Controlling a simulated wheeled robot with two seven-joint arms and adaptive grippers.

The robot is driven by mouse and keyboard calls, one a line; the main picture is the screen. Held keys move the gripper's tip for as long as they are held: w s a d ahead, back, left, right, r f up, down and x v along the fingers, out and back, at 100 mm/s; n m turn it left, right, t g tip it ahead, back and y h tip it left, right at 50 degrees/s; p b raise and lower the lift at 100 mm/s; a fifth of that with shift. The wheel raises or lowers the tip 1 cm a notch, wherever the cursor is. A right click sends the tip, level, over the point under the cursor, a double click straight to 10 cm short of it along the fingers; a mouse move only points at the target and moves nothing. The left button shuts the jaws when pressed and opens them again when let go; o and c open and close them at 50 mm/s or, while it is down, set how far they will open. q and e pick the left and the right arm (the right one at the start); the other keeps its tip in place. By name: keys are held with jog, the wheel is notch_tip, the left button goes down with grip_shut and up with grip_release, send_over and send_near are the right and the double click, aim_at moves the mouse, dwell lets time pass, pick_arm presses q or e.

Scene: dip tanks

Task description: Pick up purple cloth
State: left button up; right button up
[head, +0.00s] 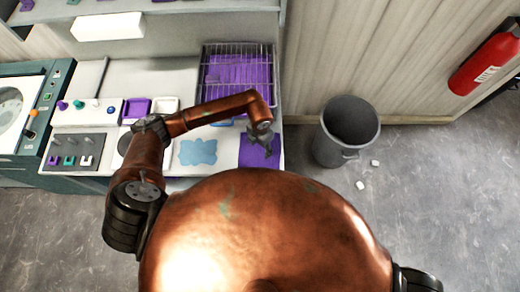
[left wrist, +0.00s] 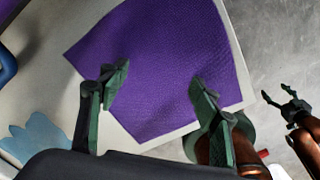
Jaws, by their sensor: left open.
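A flat purple cloth (head: 247,157) lies at the right end of the white counter, beside its edge. It also fills much of the left wrist view (left wrist: 160,50). My left gripper (head: 262,143) is over this cloth, and its body hides part of it in the head view. In the left wrist view its fingers (left wrist: 158,84) are spread apart with only cloth surface showing between them. I cannot tell whether the tips touch the cloth. My right gripper (left wrist: 281,100) shows at the right of the left wrist view, its fingers apart and empty, away from the cloth.
A wire basket (head: 208,62) with purple cloths inside stands behind. Purple (head: 136,108) and white (head: 166,106) trays sit further left. A grey bin (head: 345,140) stands on the floor at right.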

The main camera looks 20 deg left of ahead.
pick_arm(q)
jog(key=shift+f, duration=0.15)
jog(key=c, duration=0.4)
jog(key=shift+s+a+f, duration=0.1)
jog(key=shift+s, duration=0.1)
jog(key=c, duration=0.4)
pick_arm(e)
jog(key=shift+a+f, duration=0.1)
jog(key=shift+a, duration=0.2)
pick_arm(q)
jog(key=shift+f, duration=0.1)
grip_shut()
pick_arm(e)
jog(key=shift+d, duration=0.3)
pick_arm(q)
notch_tip(320, 180, up, 12)
jog(key=p, duration=0.7)
jog(key=shift+w+r, duration=0.15)
jog(key=shift+r, duration=0.1)
pick_arm(e)
notch_tip(320, 180, up, 7)
jog(key=shift+a, duration=0.25)
jog(key=shift+w, duration=0.1)
